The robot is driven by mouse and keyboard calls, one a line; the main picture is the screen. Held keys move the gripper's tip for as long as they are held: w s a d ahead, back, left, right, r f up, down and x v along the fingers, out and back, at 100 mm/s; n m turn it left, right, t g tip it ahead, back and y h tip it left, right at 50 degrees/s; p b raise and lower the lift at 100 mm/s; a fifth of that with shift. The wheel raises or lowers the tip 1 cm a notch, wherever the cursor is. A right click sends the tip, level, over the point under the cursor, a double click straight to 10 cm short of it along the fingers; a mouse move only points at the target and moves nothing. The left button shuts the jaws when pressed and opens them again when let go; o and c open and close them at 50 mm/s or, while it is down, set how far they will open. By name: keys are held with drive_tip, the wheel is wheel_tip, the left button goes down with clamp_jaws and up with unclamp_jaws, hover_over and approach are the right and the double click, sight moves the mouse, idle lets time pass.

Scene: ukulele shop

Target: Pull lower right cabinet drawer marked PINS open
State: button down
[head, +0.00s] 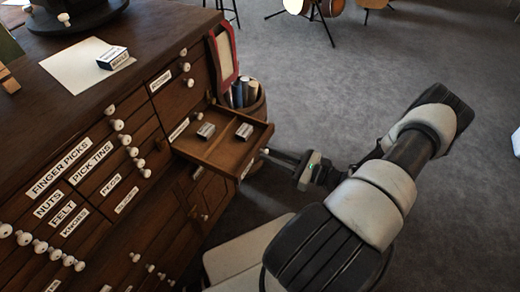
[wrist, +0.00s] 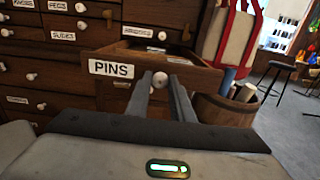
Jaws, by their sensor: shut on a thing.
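The drawer marked PINS (wrist: 112,69) stands pulled out of the dark wooden cabinet (head: 60,110), on the cabinet's right side in the head view. The open drawer (head: 225,150) shows a divider and two small boxes (head: 206,130) inside. Its white round knob (wrist: 161,77) is on the drawer front. My gripper (wrist: 161,80) is at the drawer front, with its two fingers shut on the knob. In the head view my gripper (head: 270,153) reaches the drawer front from the right, and the fingertips are small there.
A basket (head: 255,104) with rolled items stands beside the drawer, and a red-framed item (head: 226,58) is above it. A small box (head: 113,57) lies on a white sheet (head: 75,72) on the cabinet top. Grey carpet to the right is mostly clear. A stool (wrist: 286,70) stands farther back.

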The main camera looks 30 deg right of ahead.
drive_tip(key=shift+s+d, duration=0.25)
drive_tip(key=shift+s, duration=0.2)
drive_tip(key=c, duration=1.6)
unclamp_jaws()
drive_tip(key=shift+o, duration=0.2)
drive_tip(key=shift+d, duration=0.1)
drive_tip(key=v, duration=1.7)
drive_tip(key=shift+s, duration=0.15)
